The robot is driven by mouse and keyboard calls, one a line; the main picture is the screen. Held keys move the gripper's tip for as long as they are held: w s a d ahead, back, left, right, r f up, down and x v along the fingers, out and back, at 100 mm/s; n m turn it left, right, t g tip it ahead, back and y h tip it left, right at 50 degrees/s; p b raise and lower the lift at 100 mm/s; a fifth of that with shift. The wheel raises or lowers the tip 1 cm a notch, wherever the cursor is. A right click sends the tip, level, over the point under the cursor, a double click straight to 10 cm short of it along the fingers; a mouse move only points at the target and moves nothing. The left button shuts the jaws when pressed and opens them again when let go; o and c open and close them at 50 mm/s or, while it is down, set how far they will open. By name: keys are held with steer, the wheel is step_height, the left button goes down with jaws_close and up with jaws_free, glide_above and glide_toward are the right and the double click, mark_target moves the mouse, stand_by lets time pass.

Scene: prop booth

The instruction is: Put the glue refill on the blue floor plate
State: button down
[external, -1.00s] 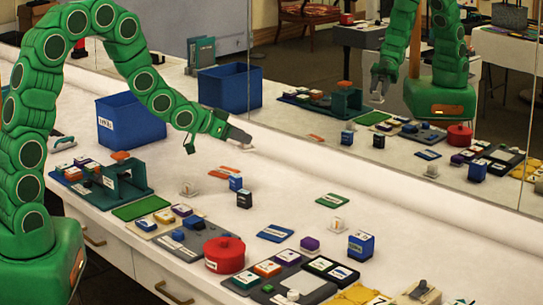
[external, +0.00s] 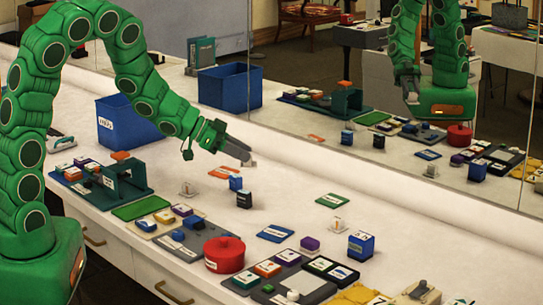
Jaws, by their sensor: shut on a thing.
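My gripper (external: 246,157) is shut on a small pale piece (external: 252,164), held at its fingertips above the white table. The piece is mostly hidden by the fingers. It may be the glue refill, but no label can be read on it. A flat blue plate (external: 275,233) with a white label lies on the table, in front of my gripper and to its right. It looks like the blue floor plate, and its top is bare apart from the label. My gripper is well apart from it.
A green plate (external: 332,200), purple block (external: 310,244) and red pot (external: 224,254) surround the blue plate. A blue bin (external: 125,125) stands behind. A mirror (external: 400,150) lines the back.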

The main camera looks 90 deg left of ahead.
steer(key=s+d+f+m+h, duration=0.35)
steer(key=s+d, duration=0.25)
steer(key=d, duration=0.4)
glide_above(268, 231)
steer(key=s, duration=0.1)
steer(key=shift+m+g+h, duration=0.25)
steer(key=shift+g+h, duration=0.1)
steer(key=shift+g, duration=0.05)
steer(key=f, duration=0.8)
steer(key=shift+s+d, duration=0.2)
steer(key=shift+d, duration=0.2)
steer(key=shift+w+a+f, duration=0.2)
steer(key=shift+w+f, duration=0.2)
steer(key=shift+f, duration=0.15)
steer(key=shift+w+a+f, duration=0.1)
steer(key=shift+w+f, duration=0.15)
steer(key=shift+f, duration=1.6)
steer(key=shift+f, duration=0.1)
steer(key=c, duration=0.8)
jaws_free()
